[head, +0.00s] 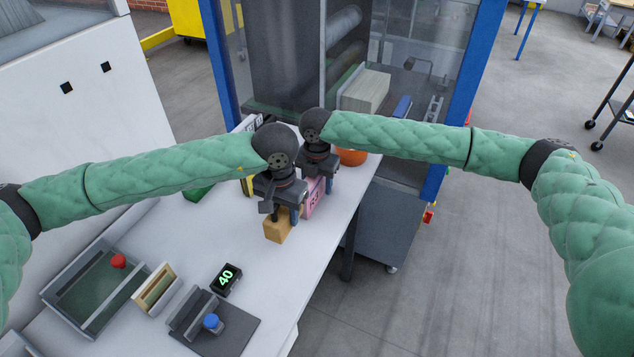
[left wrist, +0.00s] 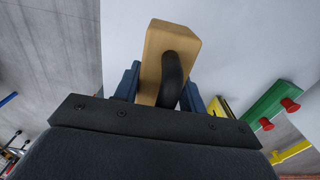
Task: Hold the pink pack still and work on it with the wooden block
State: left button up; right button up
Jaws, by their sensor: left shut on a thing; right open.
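The wooden block (head: 276,231) is low over the white table, with its lower end at or near the tabletop. My left gripper (head: 284,212) is shut on it. In the left wrist view the block (left wrist: 158,48) and its dark curved handle (left wrist: 172,80) show between the blue fingers (left wrist: 160,92). The pink pack (head: 314,198) stands upright on the table just right of the block, partly hidden by both grippers. My right gripper (head: 322,180) is open at the pack's top. I cannot tell whether its fingers touch the pack.
An orange round thing (head: 352,157) is behind the pack. A blue-framed machine (head: 466,90) is at the back.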

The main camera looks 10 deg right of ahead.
notch_tip(320, 180, up, 12)
jog(key=shift+f, duration=0.1)
dwell(0.4)
pick_arm(q)
jog(key=shift+d, duration=0.1)
dwell(0.4)
